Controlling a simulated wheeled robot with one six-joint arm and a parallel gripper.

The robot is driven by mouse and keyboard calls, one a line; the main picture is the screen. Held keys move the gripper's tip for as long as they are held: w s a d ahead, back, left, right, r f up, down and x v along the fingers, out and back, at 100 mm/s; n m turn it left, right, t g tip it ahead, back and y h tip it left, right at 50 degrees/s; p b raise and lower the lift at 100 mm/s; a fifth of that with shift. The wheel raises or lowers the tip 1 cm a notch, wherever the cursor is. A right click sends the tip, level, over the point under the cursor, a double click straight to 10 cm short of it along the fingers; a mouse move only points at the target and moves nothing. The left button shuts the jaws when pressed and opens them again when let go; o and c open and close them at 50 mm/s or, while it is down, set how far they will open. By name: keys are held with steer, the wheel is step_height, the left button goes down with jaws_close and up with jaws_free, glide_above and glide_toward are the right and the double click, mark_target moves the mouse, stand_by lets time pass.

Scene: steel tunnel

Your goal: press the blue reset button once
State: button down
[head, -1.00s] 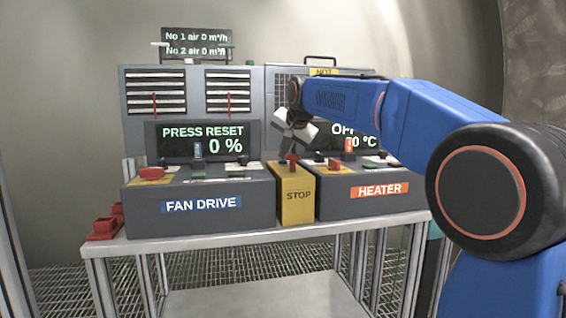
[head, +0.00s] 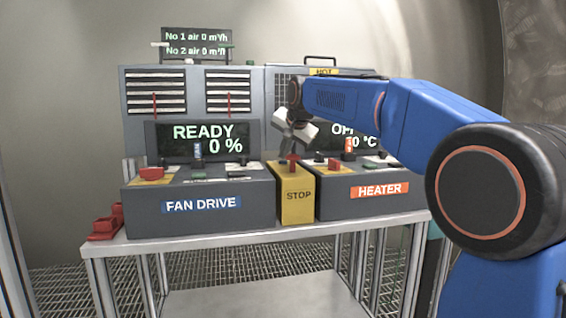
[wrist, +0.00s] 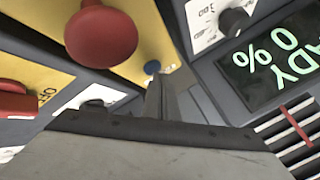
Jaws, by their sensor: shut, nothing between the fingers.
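The blue reset button (wrist: 152,67) is a small round cap on the yellow STOP box, beside the large red mushroom button (wrist: 100,35), in the wrist view. In the head view the yellow STOP box (head: 298,203) stands between two dark consoles, and the blue button is hidden. My gripper (head: 290,153) is over the back of this box, pointing down. Its narrow fingers (wrist: 155,82) are shut and empty, with their tips right at the blue button. I cannot tell whether they touch it. The fan display (head: 203,140) reads READY and 0 %.
The FAN DRIVE console (head: 200,206) is left of the STOP box, with a red switch (head: 151,174) on top. The HEATER console (head: 365,200) is on the right. Vented cabinets (head: 190,72) stand behind. Red parts (head: 105,224) lie at the bench's left end.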

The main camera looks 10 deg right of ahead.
mark_target(284, 163)
steer(key=shift+r, duration=0.6)
steer(key=shift+r, duration=2.55)
